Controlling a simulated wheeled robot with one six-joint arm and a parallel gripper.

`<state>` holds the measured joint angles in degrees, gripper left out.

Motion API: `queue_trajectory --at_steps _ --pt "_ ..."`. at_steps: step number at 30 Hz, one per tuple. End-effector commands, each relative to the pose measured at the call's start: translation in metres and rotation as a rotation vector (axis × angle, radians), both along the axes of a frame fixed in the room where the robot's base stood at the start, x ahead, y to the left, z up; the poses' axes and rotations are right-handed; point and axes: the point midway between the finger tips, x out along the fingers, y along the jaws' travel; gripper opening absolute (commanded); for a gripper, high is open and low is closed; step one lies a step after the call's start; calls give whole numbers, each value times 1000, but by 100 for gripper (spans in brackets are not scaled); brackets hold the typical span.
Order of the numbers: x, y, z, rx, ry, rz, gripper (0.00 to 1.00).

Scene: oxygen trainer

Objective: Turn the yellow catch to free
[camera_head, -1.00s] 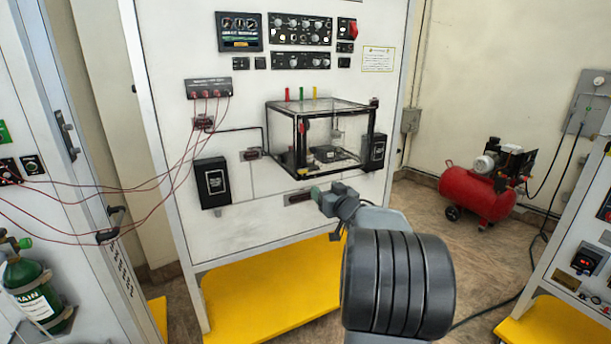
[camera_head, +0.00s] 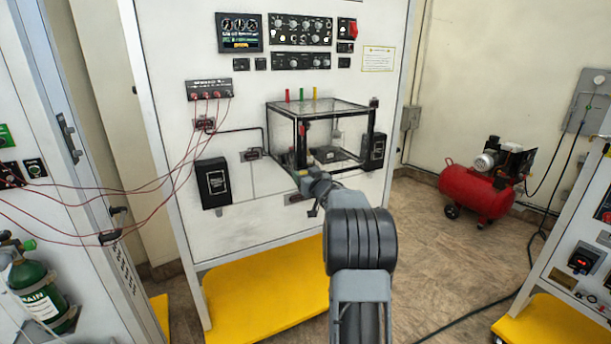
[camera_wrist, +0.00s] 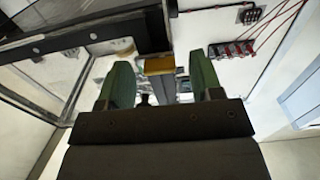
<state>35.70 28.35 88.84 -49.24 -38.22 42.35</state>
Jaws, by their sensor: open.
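The yellow catch (camera_wrist: 159,66) shows in the wrist view as a small yellow-brown block by the dark frame of the clear case. In that picture it lies between the two green fingers of my gripper (camera_wrist: 160,62). The fingers are apart, with room on both sides of the block. I cannot tell how far beyond the fingertips it is. In the head view my gripper (camera_head: 298,174) is at the lower front edge of the clear case (camera_head: 335,107); the catch is not distinguishable there.
Red, green and yellow posts stand on the case top. Black boxes (camera_head: 213,184) flank the case on the white panel. Red cables (camera_head: 150,186) hang at the left. A red compressor (camera_head: 477,190) stands on the floor at right.

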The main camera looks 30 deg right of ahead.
Motion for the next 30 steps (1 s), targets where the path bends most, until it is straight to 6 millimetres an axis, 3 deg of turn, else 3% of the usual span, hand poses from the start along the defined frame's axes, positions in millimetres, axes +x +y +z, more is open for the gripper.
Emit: queue_trajectory --at_steps 9,24,30 --pt "1 0 0 0 0 0 59" --pt "1 0 0 0 0 0 11" --pt "1 0 -1 -14 2 0 10"
